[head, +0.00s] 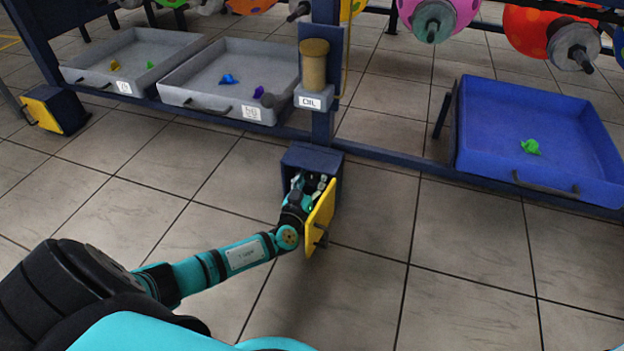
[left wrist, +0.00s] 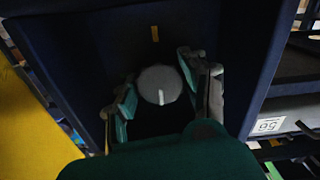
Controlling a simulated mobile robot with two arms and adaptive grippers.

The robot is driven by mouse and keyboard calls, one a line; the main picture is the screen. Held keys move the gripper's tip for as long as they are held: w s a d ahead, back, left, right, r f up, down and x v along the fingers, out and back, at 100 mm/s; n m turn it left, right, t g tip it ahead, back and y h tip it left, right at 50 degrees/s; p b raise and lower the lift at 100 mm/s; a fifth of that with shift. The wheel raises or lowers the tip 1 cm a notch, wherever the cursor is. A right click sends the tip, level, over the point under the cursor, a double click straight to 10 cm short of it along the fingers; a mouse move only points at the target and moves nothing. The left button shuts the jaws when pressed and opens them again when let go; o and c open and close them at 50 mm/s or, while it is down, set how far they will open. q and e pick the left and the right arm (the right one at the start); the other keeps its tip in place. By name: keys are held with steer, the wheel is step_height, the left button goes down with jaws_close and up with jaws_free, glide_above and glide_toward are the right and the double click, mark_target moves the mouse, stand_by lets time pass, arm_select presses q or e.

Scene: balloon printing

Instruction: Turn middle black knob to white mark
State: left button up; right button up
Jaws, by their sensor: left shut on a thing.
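My left gripper (head: 312,182) reaches into an open dark blue box (head: 325,156) at the foot of the rack's post. In the left wrist view, its two fingers (left wrist: 160,90) are shut on a round grey knob (left wrist: 155,77), one on each side. A short white line on the knob lies in its lower half in that view. A small yellow-orange mark (left wrist: 155,33) is on the dark panel above the knob. The knob looks grey rather than black. No white mark on the panel is clear. My right gripper is not in view.
The box's yellow door (head: 321,213) stands open, close to my left wrist. A shut yellow-fronted box (head: 50,108) is at far left. Grey trays (head: 180,96) and a blue tray (head: 490,150) rest on the rack, with balloons and rollers above. The tiled floor is clear.

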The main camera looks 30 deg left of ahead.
arm_select(q)
steer(key=shift+n, duration=0.3)
steer(key=o, duration=1.2)
steer(key=v, duration=1.2)
steer(key=shift+r, duration=0.1)
